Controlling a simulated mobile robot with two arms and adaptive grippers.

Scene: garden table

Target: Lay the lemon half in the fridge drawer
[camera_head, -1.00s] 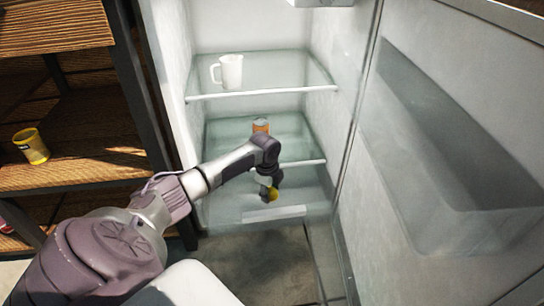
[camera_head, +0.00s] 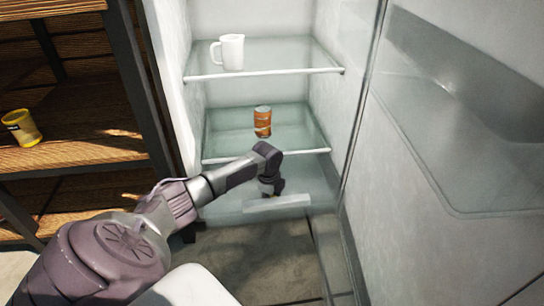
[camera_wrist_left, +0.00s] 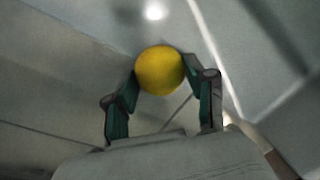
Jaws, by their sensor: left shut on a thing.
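My left gripper (camera_head: 270,192) is inside the lower part of the fridge, at the drawer (camera_head: 238,209) under the bottom glass shelf. In the left wrist view (camera_wrist_left: 160,92) its two fingers are shut on the lemon half (camera_wrist_left: 160,69), which shows as a round yellow shape between the fingertips. In the head view the lemon half is hidden by the gripper. I cannot tell whether the lemon half touches the drawer floor. My right gripper is not in view.
A white pitcher (camera_head: 232,52) stands on the upper glass shelf. An orange can (camera_head: 262,121) stands on the shelf below. The open fridge door (camera_head: 445,150) is at the right. A wooden shelf unit (camera_head: 75,152) with a yellow can (camera_head: 21,128) is at the left.

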